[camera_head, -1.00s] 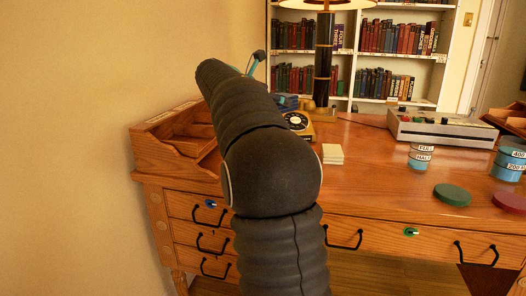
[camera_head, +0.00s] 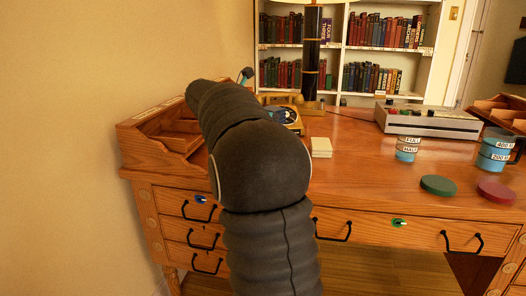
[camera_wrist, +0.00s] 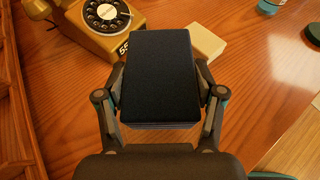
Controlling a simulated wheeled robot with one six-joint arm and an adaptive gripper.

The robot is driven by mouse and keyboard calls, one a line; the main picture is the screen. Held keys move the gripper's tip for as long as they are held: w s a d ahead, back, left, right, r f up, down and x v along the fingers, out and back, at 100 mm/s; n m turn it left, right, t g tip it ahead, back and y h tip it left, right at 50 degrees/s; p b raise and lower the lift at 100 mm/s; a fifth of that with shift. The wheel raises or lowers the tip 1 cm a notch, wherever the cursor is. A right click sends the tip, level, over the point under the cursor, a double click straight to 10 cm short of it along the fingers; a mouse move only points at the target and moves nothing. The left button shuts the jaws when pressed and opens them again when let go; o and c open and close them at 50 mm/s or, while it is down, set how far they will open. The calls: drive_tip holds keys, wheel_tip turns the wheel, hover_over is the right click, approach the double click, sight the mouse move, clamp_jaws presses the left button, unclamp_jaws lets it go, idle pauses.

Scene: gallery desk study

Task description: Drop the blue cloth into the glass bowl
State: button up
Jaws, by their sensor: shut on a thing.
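My gripper (camera_wrist: 160,105) is shut on a dark navy rectangular thing (camera_wrist: 160,75) with a flat top and rounded corners. It is held between the two fingers in the wrist view, above the desk and just in front of the yellow telephone. It looks like a stiff block; whether it is the blue cloth I cannot tell. In the head view my arm hides most of the gripper. I do not see a glass bowl clearly in any view.
The yellow rotary telephone (camera_wrist: 108,22) is close to the held thing. A cream pad (camera_head: 321,147) lies on the desk. Labelled beakers (camera_head: 407,149), a green disc (camera_head: 438,185) and a red disc (camera_head: 496,191) stand right. A wooden tray (camera_head: 150,138) is at left.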

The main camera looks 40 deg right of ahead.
drive_tip(key=o, duration=1.2)
drive_tip(key=shift+o, duration=0.2)
drive_tip(key=shift+a, duration=0.1)
drive_tip(key=v, duration=1.2)
drive_tip(key=shift+r, duration=0.1)
